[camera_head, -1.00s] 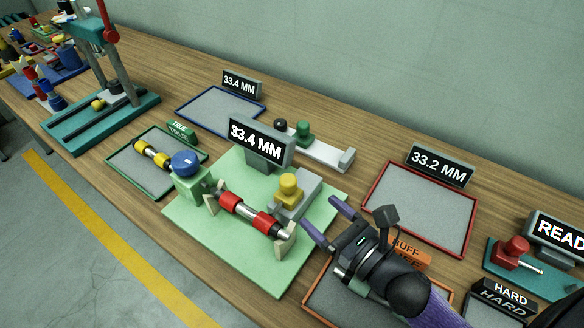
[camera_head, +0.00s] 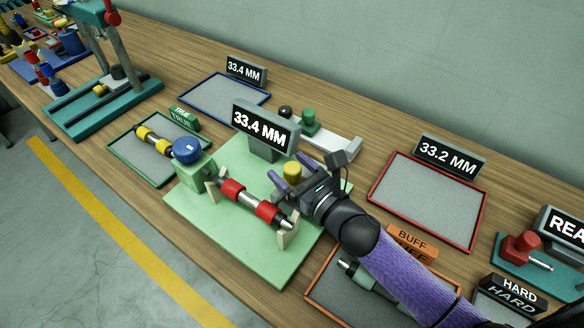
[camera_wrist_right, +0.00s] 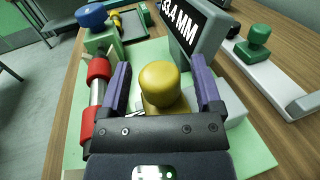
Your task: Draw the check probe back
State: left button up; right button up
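The check probe's yellow knob (camera_head: 292,171) stands on a grey block on the green gauge base (camera_head: 240,258); the wrist view shows the knob (camera_wrist_right: 160,84) large in the middle. My right gripper (camera_head: 288,168) is open around it, one purple finger on each side, with gaps visible in the wrist view (camera_wrist_right: 162,82). The gripper hides most of the grey block. A red-banded steel roller (camera_head: 254,205) lies across the supports beside the probe. The gauge display (camera_head: 264,128) behind reads 33.4 MM. My left gripper is not in view.
A blue knob (camera_head: 187,150) tops the green post at the roller's left end. A grey slide with a green knob (camera_head: 309,121) stands behind the display. The red-rimmed tray (camera_head: 428,200) at right is empty. The orange-rimmed tray (camera_head: 335,299) lies under my forearm.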

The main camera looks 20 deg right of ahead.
grip_shut()
jog(key=w+d, duration=0.1)
jog(key=w+d+b, duration=0.1)
jog(key=d, duration=0.1)
jog(key=shift+w+d+f, duration=0.1)
jog(key=shift+w+d, duration=0.1)
jog(key=shift+w, duration=0.1)
jog(key=shift+c, duration=1.7)
grip_release()
jog(key=o, duration=0.4)
jog(key=shift+w+d, duration=0.1)
jog(key=shift+d, duration=0.05)
jog(key=shift+o, duration=0.2)
